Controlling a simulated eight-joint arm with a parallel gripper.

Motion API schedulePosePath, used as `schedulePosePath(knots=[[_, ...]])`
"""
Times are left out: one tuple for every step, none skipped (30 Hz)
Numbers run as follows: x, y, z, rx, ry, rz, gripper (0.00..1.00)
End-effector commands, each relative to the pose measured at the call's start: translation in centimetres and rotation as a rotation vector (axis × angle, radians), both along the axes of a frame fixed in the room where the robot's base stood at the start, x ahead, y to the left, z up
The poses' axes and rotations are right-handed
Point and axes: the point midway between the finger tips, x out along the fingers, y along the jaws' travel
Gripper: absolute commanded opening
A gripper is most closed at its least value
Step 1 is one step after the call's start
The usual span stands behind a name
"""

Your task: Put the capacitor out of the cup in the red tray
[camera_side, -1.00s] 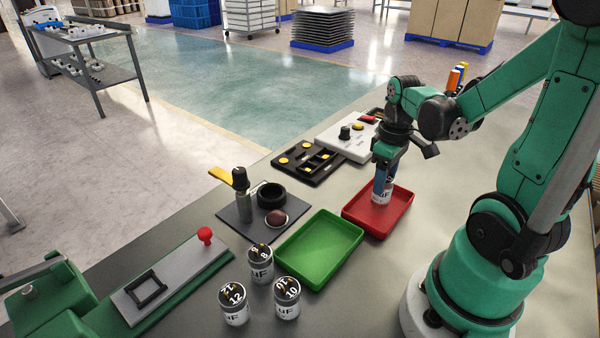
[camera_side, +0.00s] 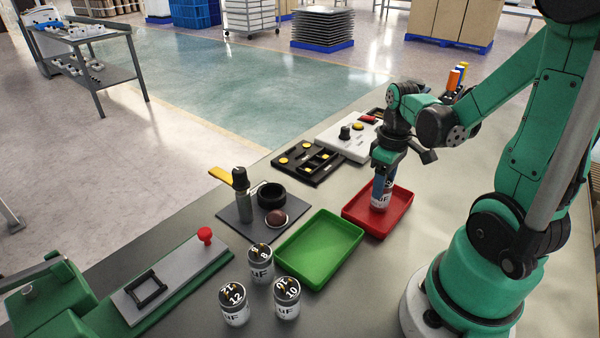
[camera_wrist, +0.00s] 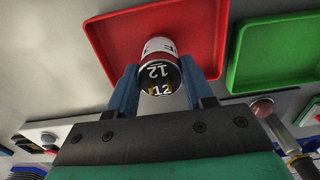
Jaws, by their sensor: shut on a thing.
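My gripper (camera_side: 380,186) is shut on a white can-shaped capacitor (camera_side: 381,201) with a dark top. In the wrist view, my blue fingers (camera_wrist: 160,82) grip its two sides, and its top (camera_wrist: 160,80) shows the number 12. The capacitor is upright inside the outline of the red tray (camera_side: 350,213); I cannot tell if it touches the tray floor. The red tray (camera_wrist: 104,40) also shows behind it in the wrist view. A short black cup (camera_side: 271,195), open at the top, stands on a dark plate (camera_side: 236,222) left of the trays.
A green tray (camera_side: 320,250) lies left of the red one. Several similar cans (camera_side: 260,268) stand in front of it. A black compartment tray (camera_side: 308,162) and a white control box (camera_side: 347,138) are behind. Bare table lies right of the red tray.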

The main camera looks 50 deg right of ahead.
Motion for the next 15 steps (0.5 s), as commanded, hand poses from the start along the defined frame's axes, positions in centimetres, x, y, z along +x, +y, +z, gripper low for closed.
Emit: schedulePosePath(knots=[[0.01, -0.01, -0.08, 0.000, 0.000, 0.000, 0.00], [0.02, -0.01, -0.12, 0.000, 0.000, 0.000, 0.00], [0.02, -0.01, -0.18, 0.000, 0.000, 0.000, 0.00], [0.01, -0.01, -0.22, 0.000, 0.000, 0.000, 0.00], [0.01, -0.01, -0.27, 0.000, 0.000, 0.000, 0.00], [0.00, 0.00, -0.33, 0.000, 0.000, 0.000, 0.00], [0.00, 0.00, -0.33, 0.000, 0.000, 0.000, 0.52], [0.00, 0.00, -0.32, 0.000, 0.000, 0.000, 0.60], [0.00, 0.00, -0.32, 0.000, 0.000, 0.000, 0.72], [0.00, 0.00, -0.32, 0.000, 0.000, 0.000, 0.80], [0.00, 0.00, -0.32, 0.000, 0.000, 0.000, 0.83], [0.00, 0.00, -0.31, 0.000, 0.000, 0.000, 0.83], [0.00, 0.00, -0.31, 0.000, 0.000, 0.000, 0.83], [0.00, 0.00, -0.31, 0.000, 0.000, 0.000, 0.83], [0.00, 0.00, -0.31, 0.000, 0.000, 0.000, 0.83]])
